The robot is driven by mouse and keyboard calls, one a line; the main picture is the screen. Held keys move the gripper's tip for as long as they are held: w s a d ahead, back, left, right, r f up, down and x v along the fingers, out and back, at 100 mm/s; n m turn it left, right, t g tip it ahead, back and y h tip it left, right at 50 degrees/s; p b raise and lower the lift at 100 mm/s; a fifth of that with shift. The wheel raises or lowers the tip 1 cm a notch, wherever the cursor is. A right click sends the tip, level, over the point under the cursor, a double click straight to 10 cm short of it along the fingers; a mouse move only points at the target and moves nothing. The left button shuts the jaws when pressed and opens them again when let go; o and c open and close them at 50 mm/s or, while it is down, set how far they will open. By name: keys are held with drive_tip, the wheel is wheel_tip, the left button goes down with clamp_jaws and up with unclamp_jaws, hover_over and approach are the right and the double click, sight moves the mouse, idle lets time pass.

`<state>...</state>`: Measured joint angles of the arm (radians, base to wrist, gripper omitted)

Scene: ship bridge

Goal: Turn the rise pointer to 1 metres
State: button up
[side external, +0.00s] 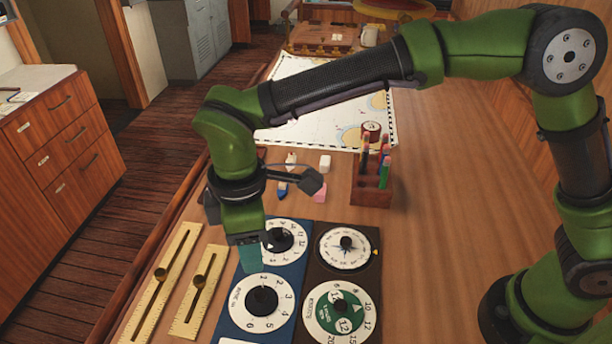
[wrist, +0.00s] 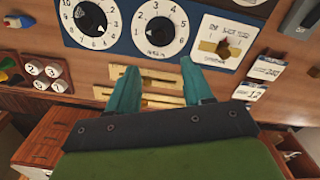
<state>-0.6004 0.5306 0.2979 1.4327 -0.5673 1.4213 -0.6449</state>
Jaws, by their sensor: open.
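The rise dial (side external: 240,313) is a white disc with black numerals and a black knob (side external: 262,301), on the lower part of a blue panel. In the wrist view, the rise dial (wrist: 178,35) is at upper centre, past my fingertips. A small white mark shows on the left of its knob there; I cannot read its exact setting. My gripper (side external: 250,268) hangs above the blue panel, its teal fingers between the upper dial and the rise dial. In the wrist view my gripper (wrist: 160,67) shows two fingers spread apart with nothing between them.
Another blue-panel dial (side external: 297,236) is just above. A dark panel with a compass dial (side external: 346,262) and green-centred dial (side external: 320,312) is at right. Brass rulers with knobs (side external: 165,290) lie left. A pen holder (side external: 371,196) and small blocks stand behind; a chart (side external: 310,90) lies beyond.

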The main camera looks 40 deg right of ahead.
drive_tip(key=shift+r, duration=2.2)
drive_tip(key=s+d+r+m+t, duration=0.1)
drive_tip(key=d+m, duration=0.4)
drive_tip(key=d, duration=0.5)
drive_tip(key=s+d+r+m+t+y, duration=0.1)
drive_tip(key=s+d+m, duration=0.4)
drive_tip(key=d, duration=0.5)
drive_tip(key=s+d+r+m+t+y, duration=0.1)
drive_tip(key=d+m+t, duration=0.4)
drive_tip(key=d, duration=0.6)
drive_tip(key=shift+s+r+m, duration=0.85)
drive_tip(key=shift+s+m, duration=0.25)
drive_tip(key=shift+s, duration=0.05)
